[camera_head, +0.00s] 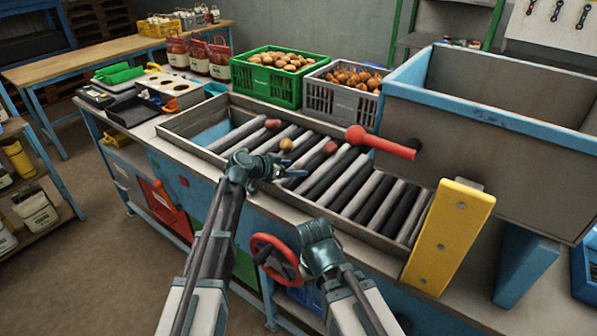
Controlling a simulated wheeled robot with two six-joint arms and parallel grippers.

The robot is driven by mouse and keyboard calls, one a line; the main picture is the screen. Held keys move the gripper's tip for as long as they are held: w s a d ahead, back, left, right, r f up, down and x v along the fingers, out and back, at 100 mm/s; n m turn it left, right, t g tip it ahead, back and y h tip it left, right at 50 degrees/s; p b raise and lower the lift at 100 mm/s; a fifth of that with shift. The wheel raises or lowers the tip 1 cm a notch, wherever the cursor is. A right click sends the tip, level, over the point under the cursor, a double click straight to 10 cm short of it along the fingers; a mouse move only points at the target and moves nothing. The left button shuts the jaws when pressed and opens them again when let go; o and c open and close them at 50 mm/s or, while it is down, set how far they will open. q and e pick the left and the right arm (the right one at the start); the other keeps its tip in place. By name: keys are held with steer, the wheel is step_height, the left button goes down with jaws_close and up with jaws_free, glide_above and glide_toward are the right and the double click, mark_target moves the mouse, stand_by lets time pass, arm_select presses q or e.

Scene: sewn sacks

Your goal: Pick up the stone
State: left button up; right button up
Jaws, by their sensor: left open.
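Several small roundish items lie on the roller conveyor (372,200): a reddish one (272,124), an orange-brown one (286,144) and another reddish one (330,147). I cannot tell which of them, if any, is the stone. My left gripper (296,173) is open above the near side of the rollers, just below and in front of the orange-brown item, with nothing seen between its fingers. My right gripper (312,228) is by the conveyor's near edge, beside a red handwheel (275,258). Its fingers are too unclear to judge.
A red lever (380,142) reaches over the rollers. A yellow plate (448,236) and a large grey bin (500,110) stand at the right. Green (265,82) and grey (338,103) crates of produce stand behind. Scales and trays (140,88) lie at the left.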

arm_select(q)
jaws_close()
stand_by(0.4)
steer(key=shift+r, duration=0.2)
step_height(320, 180, up, 10)
steer(key=p, duration=1)
